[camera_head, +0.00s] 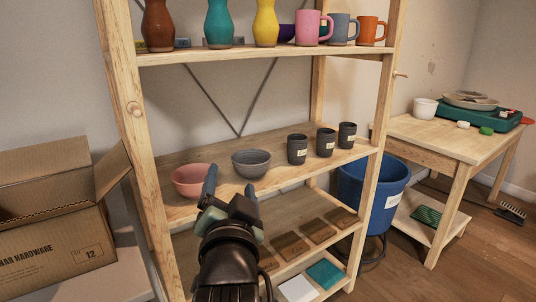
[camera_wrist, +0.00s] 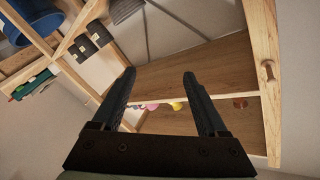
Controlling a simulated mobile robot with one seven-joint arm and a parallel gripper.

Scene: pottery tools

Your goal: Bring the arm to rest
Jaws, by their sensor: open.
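My gripper (camera_head: 230,188) is in front of the middle shelf of the wooden rack, with its fingers pointing toward the rack. It is open, and nothing shows between its fingers. In the wrist view the two dark fingers (camera_wrist: 159,75) stand apart with the rack's boards behind them, and that view is turned over. In the head view the fingertips overlap the gap between a pink bowl (camera_head: 188,182) and a grey bowl (camera_head: 251,164). I cannot tell from the frames how far the fingertips are from the shelf edge.
The wooden rack (camera_head: 132,108) holds vases and mugs above and three dark cups (camera_head: 297,150) at the middle. Brown tiles (camera_head: 290,245) lie lower. A cardboard box (camera_head: 50,240) stands left. A blue bucket (camera_head: 365,195) and a wooden table (camera_head: 440,135) are right.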

